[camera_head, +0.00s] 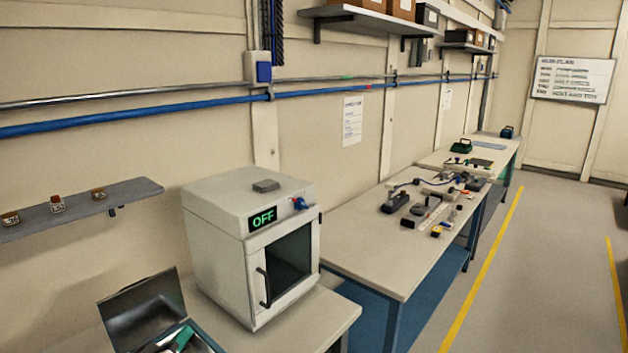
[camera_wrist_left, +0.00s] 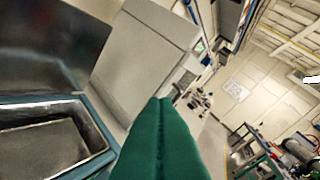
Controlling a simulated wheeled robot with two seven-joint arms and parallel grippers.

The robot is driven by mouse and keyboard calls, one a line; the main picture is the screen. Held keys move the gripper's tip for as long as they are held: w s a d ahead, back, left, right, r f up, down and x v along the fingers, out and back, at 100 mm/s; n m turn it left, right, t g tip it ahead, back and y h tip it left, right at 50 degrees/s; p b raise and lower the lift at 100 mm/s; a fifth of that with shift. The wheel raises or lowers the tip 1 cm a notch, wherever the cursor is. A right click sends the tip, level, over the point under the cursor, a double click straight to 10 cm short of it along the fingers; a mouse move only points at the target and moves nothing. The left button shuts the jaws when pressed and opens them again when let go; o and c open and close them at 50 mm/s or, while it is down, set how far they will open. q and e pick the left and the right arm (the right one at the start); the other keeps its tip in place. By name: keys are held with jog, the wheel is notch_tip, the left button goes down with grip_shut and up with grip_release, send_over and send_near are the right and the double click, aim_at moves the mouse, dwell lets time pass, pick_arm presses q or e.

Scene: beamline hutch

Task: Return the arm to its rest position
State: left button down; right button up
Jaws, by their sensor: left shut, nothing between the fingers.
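My left gripper (camera_wrist_left: 160,102) shows in the left wrist view as two long green fingers pressed together, with nothing between them. In the head view its green tip (camera_head: 183,337) shows at the bottom left, in front of an open metal-lined box (camera_head: 205,340). In the left wrist view the box (camera_wrist_left: 98,108) and its raised lid (camera_wrist_left: 45,45) lie to the left of the fingers. I cannot tell whether the fingers touch the box. My right gripper is in neither view.
A white oven-like cabinet (camera_head: 215,240) reading "OFF" stands right of the box. A wall shelf (camera_head: 135,193) with several small items is at the left. A long bench (camera_head: 375,265) holds several tools. The floor (camera_head: 545,290) at the right is clear.

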pick_arm(q)
jog(key=s+d+f+m+g, duration=0.5)
jog(key=s+f+g, duration=0.2)
jog(key=s+f, duration=0.55)
jog(key=s+f+m+g+y, duration=0.25)
jog(key=s+g, duration=0.35)
jog(key=s, duration=1.3)
notch_tip(320, 180, down, 30)
jog(key=g+b, duration=0.1)
jog(key=b, duration=0.3)
jog(key=s+a+f+g+b, duration=0.1)
jog(key=s+a+f+b, duration=0.1)
jog(key=s+f, duration=1.4)
notch_tip(320, 180, down, 4)
jog(key=shift+s+a+r+y+b, duration=0.15)
jog(key=shift+s+a+y+b, duration=0.25)
jog(key=shift+b, duration=0.2)
